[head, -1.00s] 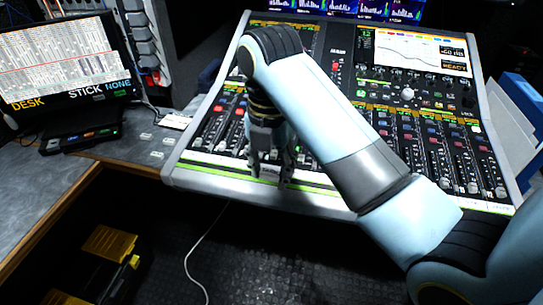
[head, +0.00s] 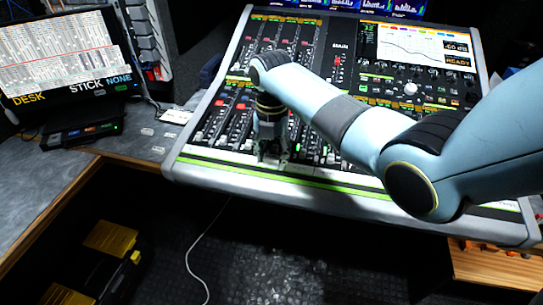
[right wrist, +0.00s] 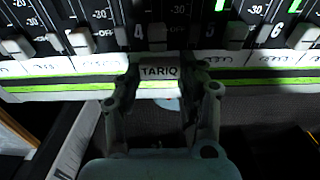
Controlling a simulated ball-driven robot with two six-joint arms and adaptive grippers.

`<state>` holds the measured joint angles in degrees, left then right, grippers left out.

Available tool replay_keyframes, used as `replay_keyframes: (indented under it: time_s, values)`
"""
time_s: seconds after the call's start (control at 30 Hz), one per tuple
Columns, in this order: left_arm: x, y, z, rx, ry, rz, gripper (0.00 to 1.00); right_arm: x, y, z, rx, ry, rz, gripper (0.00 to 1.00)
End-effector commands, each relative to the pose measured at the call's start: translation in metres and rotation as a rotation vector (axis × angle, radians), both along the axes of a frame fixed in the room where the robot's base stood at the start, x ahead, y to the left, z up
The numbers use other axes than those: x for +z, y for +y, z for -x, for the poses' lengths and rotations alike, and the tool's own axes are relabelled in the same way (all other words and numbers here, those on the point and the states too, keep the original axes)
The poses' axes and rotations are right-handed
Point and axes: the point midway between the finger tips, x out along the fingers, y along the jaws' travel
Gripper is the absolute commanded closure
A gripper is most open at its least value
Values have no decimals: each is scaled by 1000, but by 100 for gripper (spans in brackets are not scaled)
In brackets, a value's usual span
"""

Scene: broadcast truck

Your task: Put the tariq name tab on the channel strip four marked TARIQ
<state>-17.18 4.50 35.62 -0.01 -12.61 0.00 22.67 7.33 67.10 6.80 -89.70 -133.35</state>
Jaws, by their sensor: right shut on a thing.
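My right gripper (right wrist: 160,85) is shut on the tariq name tab (right wrist: 160,72), a small pale tab reading TARIQ upright in the right wrist view. The tab appears at the strip labels, just below the fader of channel strip four (right wrist: 138,32). I cannot tell whether it touches the surface. The gripper and tab cover that strip's label. In the head view my right gripper (head: 272,158) is over the front-left edge of the mixing console (head: 330,182), and the tab is hard to make out. My left gripper is not in view.
Strips five (right wrist: 207,31) and six (right wrist: 275,30) lie to the right, with handwritten labels. Several small pale tabs (head: 147,132) lie on the grey desk at left, near a monitor (head: 68,55). A white cable (head: 203,240) hangs below the console.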

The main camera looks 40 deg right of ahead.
Motion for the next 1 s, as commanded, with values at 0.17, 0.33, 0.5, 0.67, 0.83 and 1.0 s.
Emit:
replay_keyframes:
  time_s: [0.17,0.33,0.5,0.67,0.83,1.0]
  values:
    - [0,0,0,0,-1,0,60,-6,0,0,0,-1,0,82]
    - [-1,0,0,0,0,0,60,-6,0,0,0,-1,0,82]
    - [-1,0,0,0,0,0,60,-8,0,0,0,-1,0,48]
    - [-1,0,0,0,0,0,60,-8,0,0,0,-1,0,37]
    - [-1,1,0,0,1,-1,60,-7,0,0,0,-1,0,37]
    - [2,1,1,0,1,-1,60,8,0,-1,0,-4,0,37]
